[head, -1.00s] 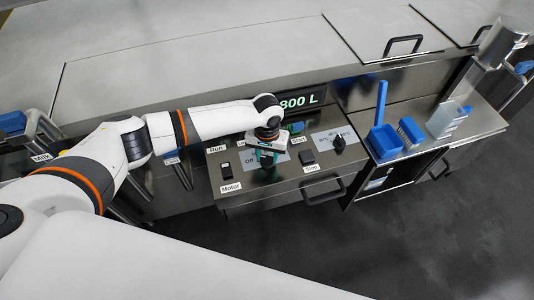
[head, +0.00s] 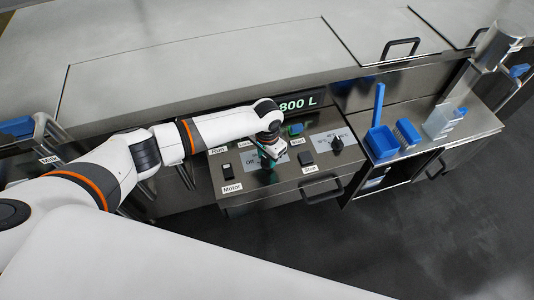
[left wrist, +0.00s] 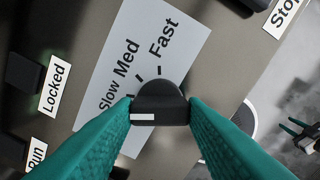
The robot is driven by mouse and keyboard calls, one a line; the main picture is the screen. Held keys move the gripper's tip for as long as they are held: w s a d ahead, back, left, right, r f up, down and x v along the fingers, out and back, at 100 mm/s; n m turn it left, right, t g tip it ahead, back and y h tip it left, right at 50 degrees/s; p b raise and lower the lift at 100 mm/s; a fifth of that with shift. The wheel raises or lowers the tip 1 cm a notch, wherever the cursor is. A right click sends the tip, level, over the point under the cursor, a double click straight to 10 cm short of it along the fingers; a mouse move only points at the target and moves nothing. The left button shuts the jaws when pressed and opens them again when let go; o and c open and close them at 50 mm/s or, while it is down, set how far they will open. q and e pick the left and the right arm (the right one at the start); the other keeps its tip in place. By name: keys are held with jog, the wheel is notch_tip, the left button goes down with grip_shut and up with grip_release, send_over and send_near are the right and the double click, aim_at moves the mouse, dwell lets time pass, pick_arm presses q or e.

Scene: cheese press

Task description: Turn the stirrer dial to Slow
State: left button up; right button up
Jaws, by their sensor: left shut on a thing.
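The stirrer dial (left wrist: 160,100) is a dark knob with a white bar, between the fingers of my left gripper (left wrist: 160,128) in the left wrist view. The gripper is shut on the knob, one teal finger on each side. The light dial plate (left wrist: 140,60) reads Slow, Med and Fast. The white bar points left in that view, towards the left finger; I cannot tell which mark it meets. In the head view, my left gripper (head: 269,160) reaches down over the dial, mostly hiding it, with the Off label beside it.
A Motor switch (head: 227,171) is left of the dial and a Stop switch (head: 307,159) right of it. A second dial (head: 337,143) stands further right. A drawer handle (head: 322,191) juts out below the panel.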

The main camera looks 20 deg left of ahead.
aim_at(267, 159)
pick_arm(q)
jog(key=shift+m, duration=0.6)
jog(key=shift+w, duration=0.1)
jog(key=o, duration=1)
notch_tip(267, 159, up, 12)
jog(key=b, duration=0.1)
